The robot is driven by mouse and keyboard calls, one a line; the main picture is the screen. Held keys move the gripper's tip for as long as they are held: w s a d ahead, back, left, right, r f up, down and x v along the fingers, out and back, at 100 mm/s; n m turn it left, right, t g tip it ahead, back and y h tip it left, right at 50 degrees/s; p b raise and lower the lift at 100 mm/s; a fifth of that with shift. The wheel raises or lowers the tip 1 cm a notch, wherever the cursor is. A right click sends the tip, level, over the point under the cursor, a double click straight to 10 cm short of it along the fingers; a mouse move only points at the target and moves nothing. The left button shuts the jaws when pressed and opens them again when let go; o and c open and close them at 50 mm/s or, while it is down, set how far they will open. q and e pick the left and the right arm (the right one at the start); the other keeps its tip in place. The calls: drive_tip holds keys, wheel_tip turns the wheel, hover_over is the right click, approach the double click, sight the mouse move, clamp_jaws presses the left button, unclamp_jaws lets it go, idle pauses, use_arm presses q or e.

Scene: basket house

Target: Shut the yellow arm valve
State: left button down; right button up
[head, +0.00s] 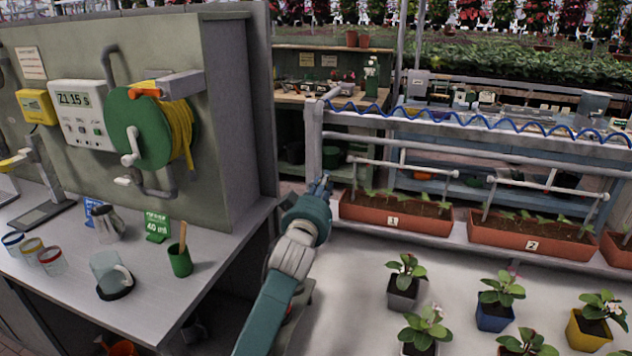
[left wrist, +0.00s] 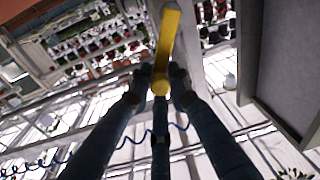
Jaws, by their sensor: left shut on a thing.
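The yellow arm valve's lever (left wrist: 167,45) shows in the left wrist view as a bar with a rounded knob at its near end. My left gripper (left wrist: 159,78) has its fingers on both sides of the knob end and is shut on it. In the head view my left gripper (head: 321,186) is by the foot of the white upright pipe (head: 314,135), at the left end of the planter bench. The yellow lever cannot be made out there. My right gripper is in neither view.
Planter box 1 (head: 395,214) and planter box 2 (head: 530,239) stand just right of my gripper. Potted plants (head: 403,290) stand on the white bench in front. A workbench (head: 60,285) with cups and a green hose reel (head: 140,128) is on the left.

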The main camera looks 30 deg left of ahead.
use_arm(q)
drive_tip(key=d+f+m+t+h+b, duration=0.1)
drive_tip(key=d+f+m+b, duration=0.1)
drive_tip(key=f+m, duration=0.5)
drive_tip(key=shift+w+d+m+h, duration=0.35)
drive_tip(key=shift+d+m, duration=0.55)
drive_tip(key=shift+m, duration=1.9)
drive_tip(key=c, duration=1.6)
unclamp_jaws()
drive_tip(key=shift+r, duration=0.15)
drive_tip(key=v, duration=1.2)
drive_tip(key=shift+d, duration=0.1)
